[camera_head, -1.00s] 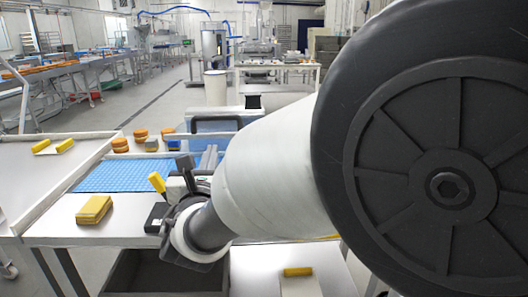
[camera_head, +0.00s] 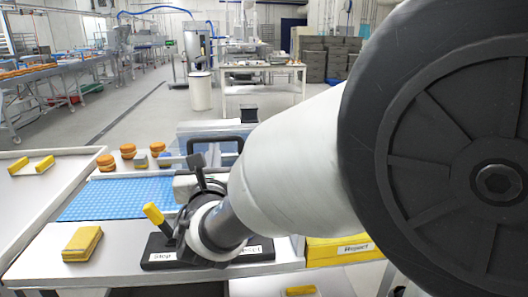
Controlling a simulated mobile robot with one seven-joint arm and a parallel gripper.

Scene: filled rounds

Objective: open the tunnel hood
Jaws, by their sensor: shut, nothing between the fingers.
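The tunnel hood (camera_head: 185,132) is a pale grey-blue cover at the far right of the blue conveyor belt (camera_head: 118,198). A black bar handle (camera_head: 216,136) crosses its near side. My forearm hides its right part, and I cannot tell whether the hood is raised at all. My gripper (camera_head: 192,192) is at the end of my arm, low and in front of the hood, over the belt's right end. It is shut and empty, apart from the handle in the picture. Its fingertips are mostly hidden by my own wrist.
A black panel (camera_head: 160,256) with white labels lies under my wrist, with a yellow-tipped lever (camera_head: 153,214) close by. A yellow block (camera_head: 82,243) sits on the near tabletop. Round buns (camera_head: 106,162) stand beyond the belt. A yellow Reject bin (camera_head: 320,252) is at right.

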